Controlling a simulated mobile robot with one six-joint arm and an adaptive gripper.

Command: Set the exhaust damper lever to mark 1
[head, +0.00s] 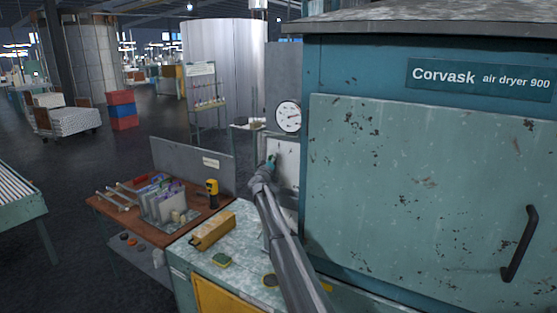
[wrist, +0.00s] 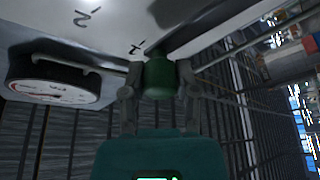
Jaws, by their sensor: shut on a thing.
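The white damper plate (head: 288,181) is on the side of the teal dryer in the head view. In the wrist view the plate (wrist: 112,24) bears a mark that reads 2 (wrist: 88,17) and a fainter one that looks like 1 (wrist: 136,48). The lever's green knob (wrist: 158,76) sits close beside the fainter mark; its exact alignment is hard to tell. My gripper (wrist: 157,88) is shut on the knob, one finger on each side. In the head view my gripper (head: 271,163) is small at the plate, and the knob cannot be made out.
A round gauge (head: 288,117) is above the plate, and also shows in the wrist view (wrist: 52,82). The dryer door (head: 410,180) has a black handle (head: 519,244). Left of my arm are a bench with a yellow box (head: 212,231) and a wooden table (head: 119,207).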

